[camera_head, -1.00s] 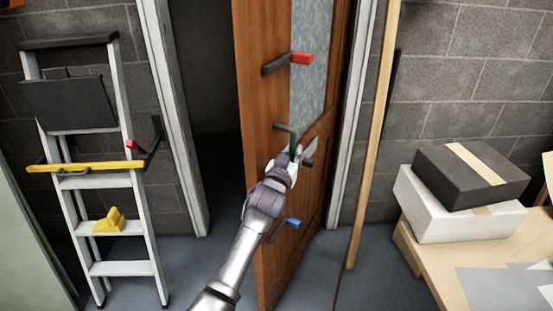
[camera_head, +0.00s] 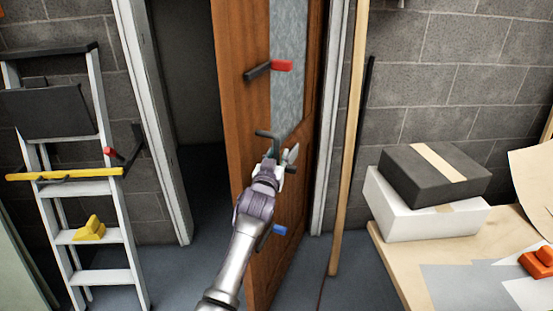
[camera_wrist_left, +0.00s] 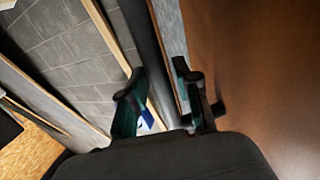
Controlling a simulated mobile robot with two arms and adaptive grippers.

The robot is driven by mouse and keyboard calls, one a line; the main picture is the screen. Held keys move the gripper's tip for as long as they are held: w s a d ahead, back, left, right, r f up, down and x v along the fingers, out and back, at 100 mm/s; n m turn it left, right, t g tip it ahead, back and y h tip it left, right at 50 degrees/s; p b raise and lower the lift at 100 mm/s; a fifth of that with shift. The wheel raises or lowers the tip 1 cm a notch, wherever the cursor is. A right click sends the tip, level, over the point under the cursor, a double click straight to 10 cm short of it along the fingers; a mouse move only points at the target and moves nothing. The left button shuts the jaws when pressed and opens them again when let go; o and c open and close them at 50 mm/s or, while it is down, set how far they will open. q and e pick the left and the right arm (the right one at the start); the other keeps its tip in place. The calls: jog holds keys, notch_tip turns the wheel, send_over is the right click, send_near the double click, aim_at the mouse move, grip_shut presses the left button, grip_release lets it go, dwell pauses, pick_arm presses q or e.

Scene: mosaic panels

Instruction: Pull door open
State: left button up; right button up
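The brown wooden door (camera_head: 242,175) stands ajar, with a grey textured pane (camera_head: 289,70) in it. A dark lever handle (camera_head: 266,133) sticks out at mid-height. My left gripper (camera_head: 283,154) is at the door face beside and just below this handle; I cannot tell whether they touch. In the left wrist view, the two fingers of my left gripper (camera_wrist_left: 162,98) are spread apart, and the door face (camera_wrist_left: 255,80) fills the right side. Nothing is clearly held between them. My right gripper is not in view.
A red-tipped handle (camera_head: 270,69) and a blue-tipped one (camera_head: 279,230) are on the door. A ladder (camera_head: 95,190) stands left of the doorway. A wooden plank (camera_head: 346,150) leans at the right. Boxes (camera_head: 428,215) sit on a workbench (camera_head: 400,255). A dark opening lies left of the door.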

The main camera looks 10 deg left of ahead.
pick_arm(q)
jog(key=shift+o, duration=0.3)
jog(key=shift+f, duration=0.25)
jog(key=shift+s, duration=0.25)
jog(key=s, duration=1.1)
jog(key=shift+s+a, duration=0.3)
